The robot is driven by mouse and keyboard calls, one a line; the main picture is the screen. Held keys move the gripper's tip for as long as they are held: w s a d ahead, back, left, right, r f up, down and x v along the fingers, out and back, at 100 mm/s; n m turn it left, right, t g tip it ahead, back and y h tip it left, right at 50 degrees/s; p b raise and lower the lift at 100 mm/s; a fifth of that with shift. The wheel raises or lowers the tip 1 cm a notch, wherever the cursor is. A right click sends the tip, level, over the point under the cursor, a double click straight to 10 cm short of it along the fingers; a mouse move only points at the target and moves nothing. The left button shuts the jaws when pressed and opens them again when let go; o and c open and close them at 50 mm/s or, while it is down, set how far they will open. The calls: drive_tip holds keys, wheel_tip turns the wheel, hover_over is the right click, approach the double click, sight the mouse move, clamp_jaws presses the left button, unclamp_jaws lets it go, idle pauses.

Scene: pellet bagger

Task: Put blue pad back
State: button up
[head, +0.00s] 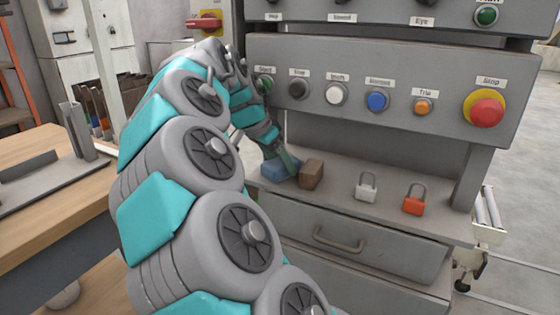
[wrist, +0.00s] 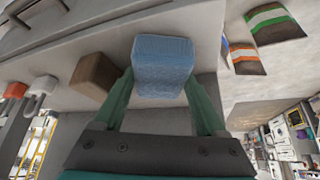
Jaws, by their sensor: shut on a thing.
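The blue pad (wrist: 162,68) is a soft-looking block between the two green fingers of my gripper (wrist: 160,92) in the wrist view. My gripper is shut on it. In the head view the blue pad (head: 279,169) is at the left end of the grey shelf (head: 335,188) under the button panel, with my gripper (head: 284,160) reaching down to it from above. My arm hides part of that end. I cannot tell whether the pad touches the shelf.
A brown block (head: 312,174) sits just right of the pad, close to my gripper. A grey padlock (head: 366,187) and an orange padlock (head: 414,199) are further right on the shelf. The panel with buttons and a red stop button (head: 486,111) overhangs the shelf. A wooden table (head: 40,150) stands at left.

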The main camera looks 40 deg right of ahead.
drive_tip(key=o, duration=1.2)
drive_tip(key=shift+f, duration=0.15)
drive_tip(key=shift+o, duration=0.2)
drive_tip(key=shift+r, duration=0.2)
drive_tip(key=a+b, duration=0.2)
drive_tip(key=a, duration=1)
drive_tip(key=shift+a+r, duration=0.35)
drive_tip(key=shift+r, duration=0.1)
